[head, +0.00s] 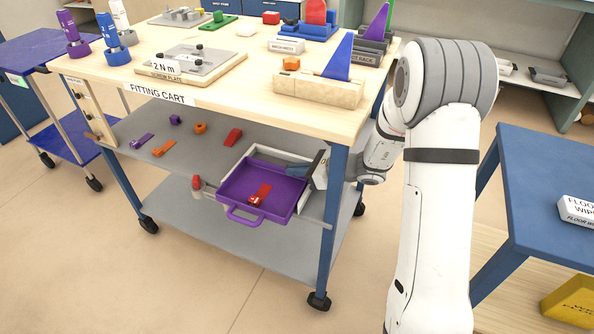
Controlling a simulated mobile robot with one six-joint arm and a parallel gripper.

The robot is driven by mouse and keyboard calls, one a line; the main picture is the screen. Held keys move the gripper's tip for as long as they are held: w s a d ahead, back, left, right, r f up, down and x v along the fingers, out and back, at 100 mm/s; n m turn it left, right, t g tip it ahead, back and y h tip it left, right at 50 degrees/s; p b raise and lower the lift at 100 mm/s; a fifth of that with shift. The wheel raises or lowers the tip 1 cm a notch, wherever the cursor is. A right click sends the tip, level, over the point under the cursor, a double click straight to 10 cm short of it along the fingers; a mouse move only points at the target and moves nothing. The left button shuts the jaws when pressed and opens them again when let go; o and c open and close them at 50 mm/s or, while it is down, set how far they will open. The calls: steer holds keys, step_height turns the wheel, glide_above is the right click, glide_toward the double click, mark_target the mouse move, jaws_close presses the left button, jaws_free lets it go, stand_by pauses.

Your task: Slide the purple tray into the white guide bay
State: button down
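The purple tray (240,184) is on the cart's middle shelf level, its handle toward the front left. A red piece (260,194) lies in it. The tray's back part is within the white guide bay (262,149), and its front sticks out past the shelf edge. The bay's pale rim shows behind the tray and along its right side. My gripper (300,172) is under the cart top, at the tray's back right corner. Its fingers are small and partly hidden, so I cannot tell whether they touch the tray or are open.
The fitting cart's top (230,88) is above my gripper, and a blue leg (333,215) stands close to my arm. Small purple, orange and red parts lie on the grey shelf (150,128) to the left. A blue table (545,185) stands right of my arm.

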mark_target(304, 158)
steer(key=shift+w+d+p, duration=0.15)
steer(key=shift+w+d, duration=0.15)
steer(key=shift+w, duration=0.45)
steer(key=shift+w+d+p, duration=0.2)
steer(key=shift+w+d, duration=0.1)
steer(key=shift+w, duration=0.4)
steer(key=shift+w+d+p, duration=0.15)
steer(key=shift+w+d, duration=0.15)
steer(key=shift+w, duration=0.45)
steer(key=c, duration=1.6)
jaws_free()
steer(key=shift+r, duration=0.1)
steer(key=shift+o, duration=0.2)
steer(key=shift+w+d, duration=0.1)
steer(key=shift+c, duration=0.2)
